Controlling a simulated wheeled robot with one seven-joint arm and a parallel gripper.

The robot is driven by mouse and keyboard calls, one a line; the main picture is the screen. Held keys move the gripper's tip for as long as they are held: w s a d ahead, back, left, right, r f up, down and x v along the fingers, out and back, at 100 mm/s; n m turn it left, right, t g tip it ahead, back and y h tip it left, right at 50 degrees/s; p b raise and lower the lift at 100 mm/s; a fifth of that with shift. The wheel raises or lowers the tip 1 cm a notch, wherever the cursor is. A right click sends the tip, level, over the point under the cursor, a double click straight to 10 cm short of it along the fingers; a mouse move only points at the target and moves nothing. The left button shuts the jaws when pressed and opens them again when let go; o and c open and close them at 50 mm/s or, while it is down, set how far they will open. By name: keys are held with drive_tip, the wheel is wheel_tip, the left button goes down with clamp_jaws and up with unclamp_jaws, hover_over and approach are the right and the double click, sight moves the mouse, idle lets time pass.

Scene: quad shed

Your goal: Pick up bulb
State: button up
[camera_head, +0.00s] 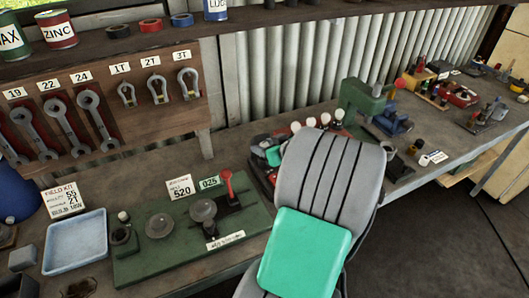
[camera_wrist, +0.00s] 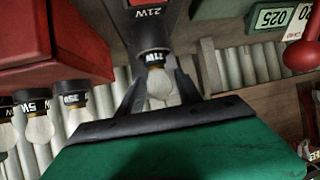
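In the wrist view a bulb (camera_wrist: 160,82) with pale glass and a dark, lettered collar points toward my gripper. My gripper (camera_wrist: 160,78) has one dark finger on each side of this bulb. The fingers look apart, with a small gap to the glass. More bulbs (camera_wrist: 40,130) in labelled collars stand to the left, one marked 5W. In the head view a row of white bulbs (camera_head: 311,122) shows behind my arm, which hides my fingertips.
A red block (camera_wrist: 50,45) is close at left in the wrist view. In the head view, a green test board (camera_head: 150,262) and an empty blue tray (camera_head: 75,240) lie left on the bench. A green press (camera_head: 362,98) stands right of the bulbs.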

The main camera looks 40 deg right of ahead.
clamp_jaws()
drive_tip(key=shift+r, duration=0.1)
idle(0.4)
